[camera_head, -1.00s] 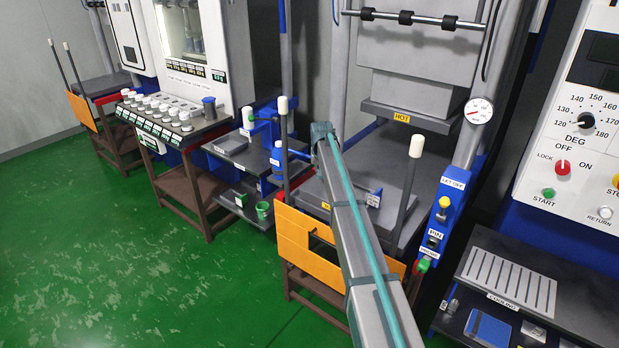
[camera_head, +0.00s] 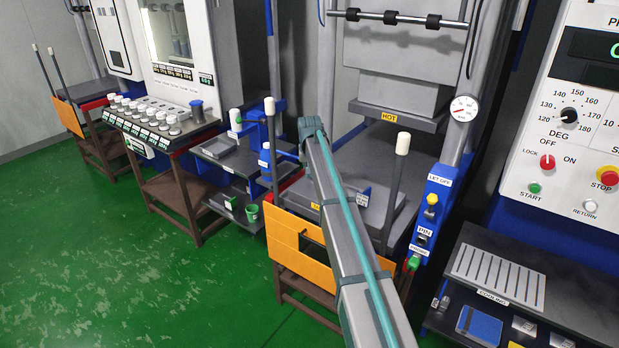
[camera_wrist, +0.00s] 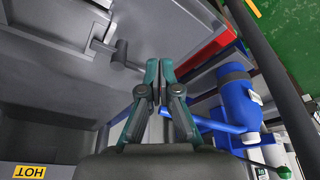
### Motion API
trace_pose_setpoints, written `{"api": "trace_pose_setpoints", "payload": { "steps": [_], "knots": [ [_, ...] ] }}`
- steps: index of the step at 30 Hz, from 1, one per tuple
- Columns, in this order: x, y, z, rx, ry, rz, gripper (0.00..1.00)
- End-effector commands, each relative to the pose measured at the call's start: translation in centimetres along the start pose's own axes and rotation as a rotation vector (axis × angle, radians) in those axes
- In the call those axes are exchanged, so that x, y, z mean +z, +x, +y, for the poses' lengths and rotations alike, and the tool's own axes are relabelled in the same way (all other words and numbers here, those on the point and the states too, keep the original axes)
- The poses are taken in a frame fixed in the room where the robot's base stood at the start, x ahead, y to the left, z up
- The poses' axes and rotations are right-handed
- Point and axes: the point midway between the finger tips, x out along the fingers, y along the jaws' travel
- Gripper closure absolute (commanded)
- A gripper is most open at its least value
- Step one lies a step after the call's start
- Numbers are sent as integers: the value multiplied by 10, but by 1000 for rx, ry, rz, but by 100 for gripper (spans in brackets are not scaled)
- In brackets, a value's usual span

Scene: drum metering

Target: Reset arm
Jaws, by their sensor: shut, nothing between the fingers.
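My gripper (camera_wrist: 160,92) shows in the wrist view, its two dark fingers with teal sides closed together and nothing between them. In the head view my grey arm with a teal stripe reaches from the lower middle up towards the press, and its far end hides the gripper. The press, with a yellow HOT label (camera_head: 389,117), stands behind my arm. The HOT label also shows in the wrist view (camera_wrist: 30,171) at the lower left. A blue part (camera_wrist: 235,95) is right of the gripper in the wrist view, apart from the fingers.
An orange panel (camera_head: 300,240) with white-tipped rods fronts the press. To the left stands a metering bench with several white-topped knobs (camera_head: 146,112). At right are a control panel (camera_head: 572,130) and a cooling rack (camera_head: 495,275). The green floor (camera_head: 110,260) at left is clear.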

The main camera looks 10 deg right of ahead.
Motion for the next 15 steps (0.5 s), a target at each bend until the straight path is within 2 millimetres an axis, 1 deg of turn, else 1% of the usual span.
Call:
{"api": "trace_pose_setpoints", "payload": {
  "steps": [3,6,9,12,14,15],
  "knots": [
    [0,-22,-1,-1,-1,3,100],
    [0,-40,-1,0,-1,1,100],
    [0,-52,-2,0,-1,0,100],
    [0,-61,-2,0,-1,0,100],
    [4,-62,-2,0,-2,-2,100],
    [8,-59,-1,0,-3,-5,100]
  ]
}}
